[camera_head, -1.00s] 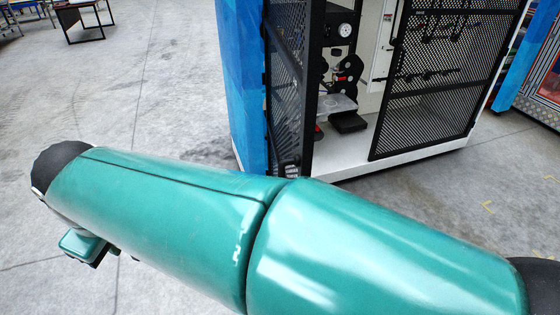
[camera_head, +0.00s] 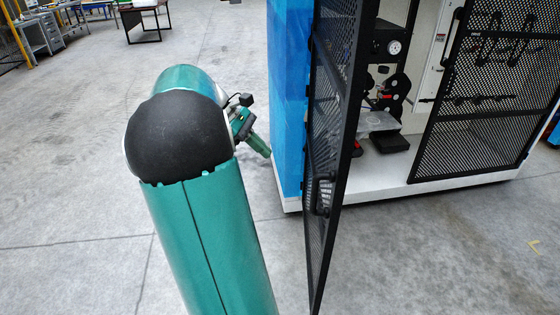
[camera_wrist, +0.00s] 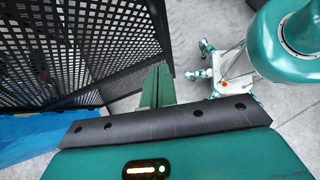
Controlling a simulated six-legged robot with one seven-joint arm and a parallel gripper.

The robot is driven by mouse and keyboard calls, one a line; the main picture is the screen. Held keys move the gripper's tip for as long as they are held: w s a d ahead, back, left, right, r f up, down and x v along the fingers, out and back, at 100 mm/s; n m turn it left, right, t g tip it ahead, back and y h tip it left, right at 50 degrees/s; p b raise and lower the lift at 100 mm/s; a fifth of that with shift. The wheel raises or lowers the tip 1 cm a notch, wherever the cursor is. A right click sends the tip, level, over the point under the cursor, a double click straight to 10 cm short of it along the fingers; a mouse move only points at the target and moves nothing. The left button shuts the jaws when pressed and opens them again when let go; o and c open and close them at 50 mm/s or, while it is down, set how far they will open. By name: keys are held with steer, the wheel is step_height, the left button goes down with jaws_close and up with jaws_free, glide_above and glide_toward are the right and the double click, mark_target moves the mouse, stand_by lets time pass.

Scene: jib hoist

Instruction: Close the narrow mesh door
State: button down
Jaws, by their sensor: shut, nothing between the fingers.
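The narrow mesh door (camera_head: 332,120) is a tall black-framed mesh panel, standing open at the left of the cabinet in the head view. Its edge points toward me, and a black handle (camera_head: 322,193) sits low on it. My gripper (camera_head: 262,148) is shut and empty, left of the door and in front of the blue cabinet side. In the wrist view the green fingers (camera_wrist: 157,86) are together, close beside black mesh (camera_wrist: 110,35); I cannot tell whether they touch it.
The wider mesh door (camera_head: 480,115) is at the cabinet's right. Between the doors the white interior shows a gauge and black equipment (camera_head: 388,95). The blue cabinet side (camera_head: 290,90) is behind my gripper. Grey floor is clear at left; a table (camera_head: 145,18) stands far back.

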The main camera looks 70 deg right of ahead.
steer(key=s+r+x, duration=0.2)
steer(key=x, duration=1)
steer(key=shift+s+d, duration=0.15)
